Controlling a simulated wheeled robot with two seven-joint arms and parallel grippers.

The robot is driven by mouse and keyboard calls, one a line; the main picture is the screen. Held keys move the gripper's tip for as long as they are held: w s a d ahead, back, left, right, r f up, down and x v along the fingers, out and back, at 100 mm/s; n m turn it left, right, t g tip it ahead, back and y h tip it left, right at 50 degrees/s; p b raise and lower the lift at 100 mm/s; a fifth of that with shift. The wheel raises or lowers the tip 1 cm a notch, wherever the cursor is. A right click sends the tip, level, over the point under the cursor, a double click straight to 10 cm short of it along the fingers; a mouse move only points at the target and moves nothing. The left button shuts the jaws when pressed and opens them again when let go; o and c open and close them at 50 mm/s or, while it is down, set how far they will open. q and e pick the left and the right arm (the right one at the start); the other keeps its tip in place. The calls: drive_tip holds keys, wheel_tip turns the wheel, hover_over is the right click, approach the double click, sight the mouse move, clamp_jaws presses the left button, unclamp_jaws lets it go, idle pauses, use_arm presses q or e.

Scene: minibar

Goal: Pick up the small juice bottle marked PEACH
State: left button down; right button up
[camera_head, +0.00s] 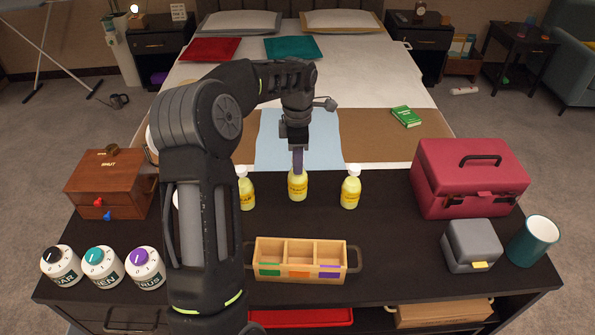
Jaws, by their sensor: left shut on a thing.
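Three small yellow juice bottles stand in a row on the dark counter. My left gripper (298,166) points straight down and is shut on the top of the middle bottle (298,187), hiding its cap. The middle bottle is upright and looks to be at counter height; I cannot tell if it is lifted. Its label is too small to read surely. The left bottle (246,191) has a white cap and a label ending in "AR", partly hidden by my arm. The right bottle (350,189) has a white cap and an unreadable label. My right gripper is not in view.
A wooden divided caddy (300,245) stands in front of the bottles. A red toolbox (468,180), grey box (470,247) and teal mug (533,241) are at right. A wooden drawer box (107,180) and several white dial-topped jars (103,266) are at left. A bed lies behind.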

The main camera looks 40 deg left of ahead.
use_arm(q)
wheel_tip(320, 180, up, 6)
drive_tip(key=shift+r, duration=0.1)
drive_tip(key=shift+d, duration=0.1)
idle(0.6)
